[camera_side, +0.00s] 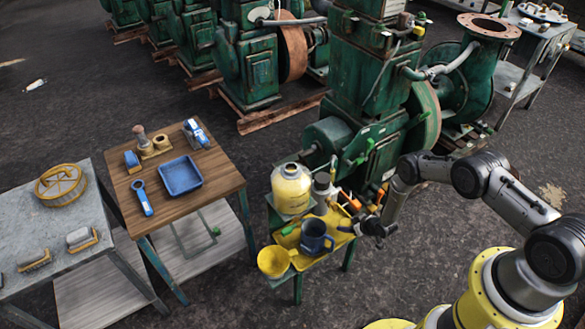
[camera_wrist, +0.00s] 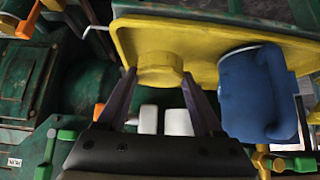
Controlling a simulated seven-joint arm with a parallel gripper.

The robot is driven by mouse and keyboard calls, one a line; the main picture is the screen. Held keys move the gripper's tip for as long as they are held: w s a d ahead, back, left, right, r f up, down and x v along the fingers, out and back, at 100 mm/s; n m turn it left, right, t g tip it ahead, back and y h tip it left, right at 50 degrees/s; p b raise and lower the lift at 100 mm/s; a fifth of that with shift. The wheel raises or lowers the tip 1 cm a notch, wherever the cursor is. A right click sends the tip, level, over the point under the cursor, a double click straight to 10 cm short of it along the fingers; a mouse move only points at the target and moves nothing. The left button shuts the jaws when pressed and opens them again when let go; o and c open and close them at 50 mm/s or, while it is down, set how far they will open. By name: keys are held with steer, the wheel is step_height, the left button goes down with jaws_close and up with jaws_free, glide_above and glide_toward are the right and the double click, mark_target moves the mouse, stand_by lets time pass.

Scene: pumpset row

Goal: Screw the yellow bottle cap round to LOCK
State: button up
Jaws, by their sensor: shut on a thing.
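The yellow cap (camera_wrist: 160,64) shows in the wrist view as a short round piece between my fingertips, against a wide yellow surface. My gripper (camera_wrist: 159,76) has one finger on each side of it and is shut on it. In the side view my gripper (camera_side: 371,228) is at the right edge of the small green stand, beside the yellow tray (camera_side: 291,243). The cap cannot be made out clearly there. No LOCK mark can be read, and how far the cap is turned cannot be told.
A dark blue mug (camera_side: 316,237) stands in the tray, close right of my fingers in the wrist view (camera_wrist: 252,92). A yellow funnel (camera_side: 273,262) and a large yellow container (camera_side: 291,189) stand nearby. Green pump machinery (camera_side: 370,90) rises behind. A wooden table (camera_side: 213,160) is left.

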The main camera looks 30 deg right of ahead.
steer(key=c, duration=0.5)
